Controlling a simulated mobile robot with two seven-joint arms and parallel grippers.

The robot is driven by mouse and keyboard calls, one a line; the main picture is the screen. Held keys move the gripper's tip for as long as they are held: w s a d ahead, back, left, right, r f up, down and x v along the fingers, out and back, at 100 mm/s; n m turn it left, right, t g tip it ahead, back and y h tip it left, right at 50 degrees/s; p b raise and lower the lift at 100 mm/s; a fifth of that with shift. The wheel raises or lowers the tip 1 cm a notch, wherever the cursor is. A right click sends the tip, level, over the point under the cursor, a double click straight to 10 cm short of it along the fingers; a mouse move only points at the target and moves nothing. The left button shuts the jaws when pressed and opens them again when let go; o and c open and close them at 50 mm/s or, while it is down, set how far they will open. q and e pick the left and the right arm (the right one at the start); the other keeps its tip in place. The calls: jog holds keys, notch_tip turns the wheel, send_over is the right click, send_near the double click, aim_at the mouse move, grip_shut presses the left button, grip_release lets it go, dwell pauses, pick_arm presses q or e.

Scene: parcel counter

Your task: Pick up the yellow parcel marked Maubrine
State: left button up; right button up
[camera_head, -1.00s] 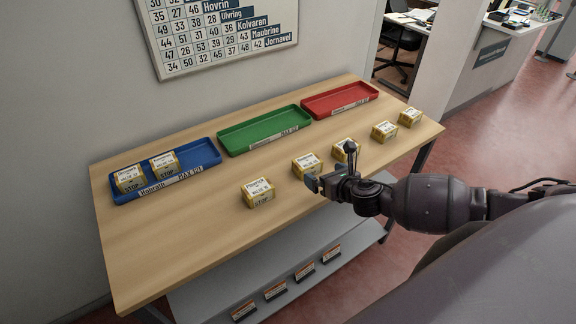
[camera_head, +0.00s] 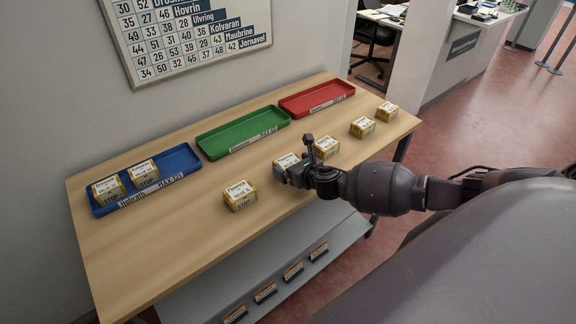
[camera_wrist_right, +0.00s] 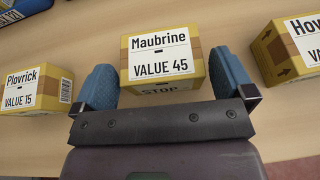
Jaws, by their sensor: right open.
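The yellow parcel marked Maubrine (camera_wrist_right: 160,55), with a white label reading VALUE 45, sits upright on the table. In the head view this parcel (camera_head: 285,160) is partly hidden by my right gripper (camera_head: 293,161). In the right wrist view my right gripper (camera_wrist_right: 164,75) is open, with one blue finger on each side of the parcel's near part. My left gripper is not in view.
The Plovrick parcel (camera_wrist_right: 33,90) is close on the left and another parcel (camera_wrist_right: 290,50) on the right. More parcels (camera_head: 362,127) stand farther right. Blue (camera_head: 190,165), green (camera_head: 215,150) and red (camera_head: 300,110) trays line the back; the blue holds two parcels.

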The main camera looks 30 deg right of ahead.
aim_at(288, 160)
jog(key=shift+x, duration=1.55)
jog(key=c, duration=0.8)
jog(key=shift+r, duration=0.15)
